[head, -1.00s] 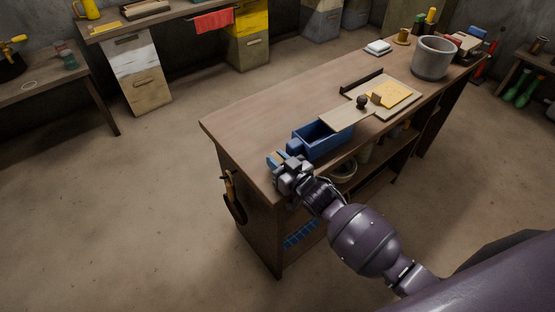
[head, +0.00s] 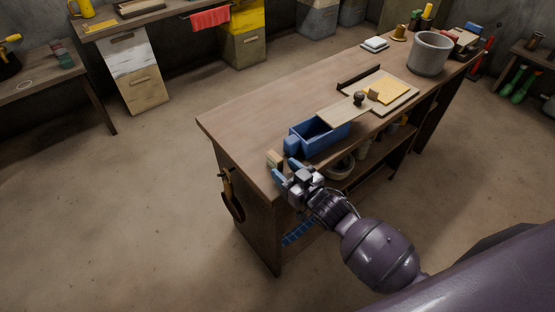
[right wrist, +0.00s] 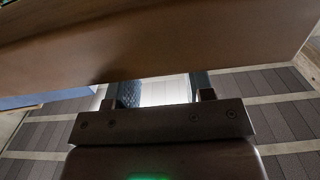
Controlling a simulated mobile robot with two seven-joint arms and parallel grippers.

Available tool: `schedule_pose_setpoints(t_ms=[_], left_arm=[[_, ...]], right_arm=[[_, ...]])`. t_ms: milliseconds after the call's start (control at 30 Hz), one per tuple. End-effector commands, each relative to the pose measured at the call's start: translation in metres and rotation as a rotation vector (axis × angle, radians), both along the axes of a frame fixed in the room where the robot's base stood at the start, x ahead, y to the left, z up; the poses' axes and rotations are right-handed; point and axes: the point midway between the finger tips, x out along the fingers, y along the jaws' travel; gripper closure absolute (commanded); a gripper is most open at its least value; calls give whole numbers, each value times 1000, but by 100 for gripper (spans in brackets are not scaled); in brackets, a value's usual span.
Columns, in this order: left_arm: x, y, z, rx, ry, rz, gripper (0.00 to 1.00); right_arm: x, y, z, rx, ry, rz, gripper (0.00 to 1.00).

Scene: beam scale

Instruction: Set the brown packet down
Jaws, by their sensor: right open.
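In the right wrist view, the two fingers (right wrist: 157,92) are apart, with a brown wooden surface across the top and no packet visible. My left gripper is out of view.
A cream board (head: 400,103) with a yellow sheet, a small tan block and a dark knob lie right of the bin. A grey pot (head: 429,54) stands farther back. The bench's left part behind the packet is clear. A shelf with containers is under the top.

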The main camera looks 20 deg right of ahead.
Motion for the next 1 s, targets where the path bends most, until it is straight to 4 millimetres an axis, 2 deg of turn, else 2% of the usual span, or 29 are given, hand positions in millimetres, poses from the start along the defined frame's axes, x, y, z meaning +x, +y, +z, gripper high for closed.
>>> schedule_pose_setpoints(t_ms=[100,300,600,733,867,1000], left_arm=[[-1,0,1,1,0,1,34],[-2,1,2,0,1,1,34],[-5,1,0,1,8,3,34],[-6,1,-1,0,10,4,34],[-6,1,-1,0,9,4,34],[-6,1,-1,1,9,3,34]], right_arm=[[-22,-8,0,-1,-1,0,52],[-46,-16,1,-1,0,0,52],[-56,-20,1,-1,-1,0,52],[-66,-24,-7,-8,31,-26,52],[-99,-40,-30,-41,135,-107,52],[-150,-63,-59,-99,294,-210,52]])
